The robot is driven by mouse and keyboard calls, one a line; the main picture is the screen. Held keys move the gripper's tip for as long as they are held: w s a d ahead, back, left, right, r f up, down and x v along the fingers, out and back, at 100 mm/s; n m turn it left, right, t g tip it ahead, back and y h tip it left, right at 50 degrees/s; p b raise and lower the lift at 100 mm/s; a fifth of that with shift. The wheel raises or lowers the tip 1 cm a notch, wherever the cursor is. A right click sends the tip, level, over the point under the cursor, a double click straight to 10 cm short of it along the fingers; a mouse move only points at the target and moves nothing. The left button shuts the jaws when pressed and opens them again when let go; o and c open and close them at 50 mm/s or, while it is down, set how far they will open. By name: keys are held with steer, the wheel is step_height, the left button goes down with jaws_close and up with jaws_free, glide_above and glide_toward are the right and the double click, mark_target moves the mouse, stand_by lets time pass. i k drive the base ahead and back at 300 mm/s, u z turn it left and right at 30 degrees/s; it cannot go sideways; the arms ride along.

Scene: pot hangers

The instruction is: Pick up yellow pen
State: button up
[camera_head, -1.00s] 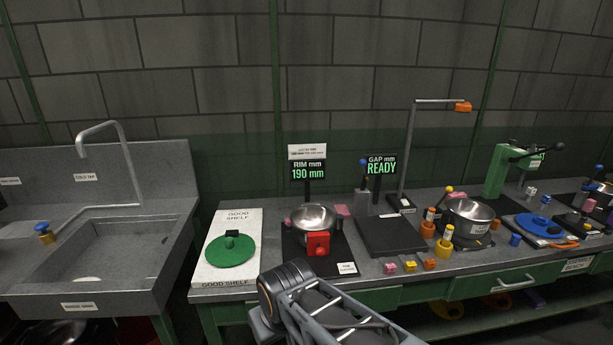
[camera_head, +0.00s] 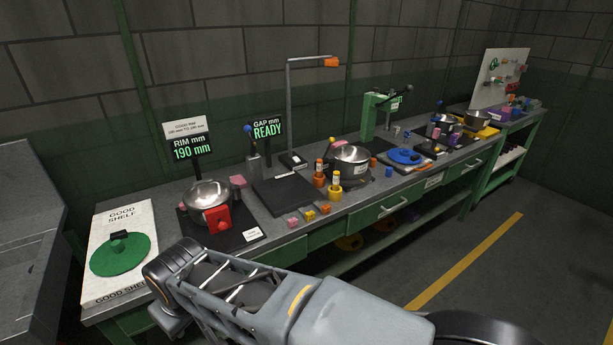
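A yellow cup (camera_head: 334,192) stands on the long bench with a pen-like marker (camera_head: 336,177) upright in it. Beside it an orange cup (camera_head: 319,181) holds another upright marker (camera_head: 319,166). Both markers look orange and pale at this size, and I cannot tell which is the yellow pen. My arm crosses the lower part of the view, in front of the bench. My gripper does not show, and nothing held can be seen.
A steel pot (camera_head: 206,197) with a red block (camera_head: 216,219) sits on a black plate. A second pot (camera_head: 351,164) stands behind the cups. The dark floor (camera_head: 470,240) at right is clear.

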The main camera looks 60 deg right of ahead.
mark_target(336, 174)
steer(key=z, duration=1.05)
steer(key=k, duration=0.45)
steer(key=z, duration=1.25)
steer(key=i, duration=0.9)
steer(key=u, duration=0.3)
